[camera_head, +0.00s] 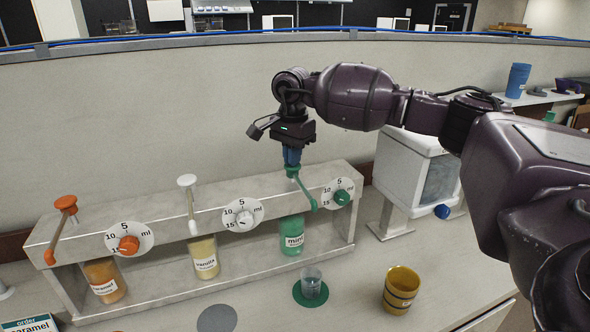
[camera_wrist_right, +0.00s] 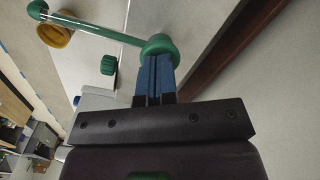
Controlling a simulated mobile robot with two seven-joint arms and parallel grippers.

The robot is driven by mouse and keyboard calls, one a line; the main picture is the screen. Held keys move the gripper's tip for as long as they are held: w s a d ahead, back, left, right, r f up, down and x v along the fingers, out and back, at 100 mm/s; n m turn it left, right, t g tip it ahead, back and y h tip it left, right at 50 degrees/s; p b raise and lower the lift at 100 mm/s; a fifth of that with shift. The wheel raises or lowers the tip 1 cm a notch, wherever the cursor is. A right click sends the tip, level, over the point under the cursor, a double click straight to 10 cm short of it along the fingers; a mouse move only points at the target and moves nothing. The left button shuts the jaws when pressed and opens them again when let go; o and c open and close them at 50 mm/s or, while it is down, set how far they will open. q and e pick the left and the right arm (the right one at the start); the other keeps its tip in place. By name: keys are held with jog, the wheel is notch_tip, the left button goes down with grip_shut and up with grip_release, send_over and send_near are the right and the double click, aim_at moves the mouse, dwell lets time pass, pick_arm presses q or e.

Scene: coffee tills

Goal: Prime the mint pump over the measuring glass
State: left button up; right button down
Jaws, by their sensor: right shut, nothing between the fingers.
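The mint pump has a round green head (camera_head: 293,171) and a thin green spout (camera_head: 304,190) reaching forward and down. It stands over the green mint bottle (camera_head: 291,240) at the right end of the rack. My right gripper (camera_head: 292,161) points straight down with its blue fingers shut and empty. The fingertips are at the top of the pump head, seemingly touching it; the wrist view shows the same at the head (camera_wrist_right: 160,44). The small clear measuring glass (camera_head: 311,282) stands upright on a green disc (camera_head: 300,299), in front of the bottle, near the spout's end. My left gripper is out of view.
The grey rack (camera_head: 135,229) also holds caramel (camera_head: 105,283) and vanilla (camera_head: 204,259) bottles with orange and white pumps. A green dose dial (camera_head: 342,197) sits beside the mint pump. A yellow cup (camera_head: 401,290) stands right of the glass. A white machine (camera_head: 405,170) is behind it.

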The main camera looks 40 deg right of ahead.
jog(key=shift+r+p, duration=1.65)
jog(key=shift+r, duration=1.05)
jog(key=shift+f, duration=0.2)
jog(key=shift+f+b, duration=0.3)
jog(key=shift+f, duration=0.05)
jog(key=shift+f, duration=0.35)
jog(key=shift+f+b, duration=1.25)
jog(key=shift+f, duration=0.75)
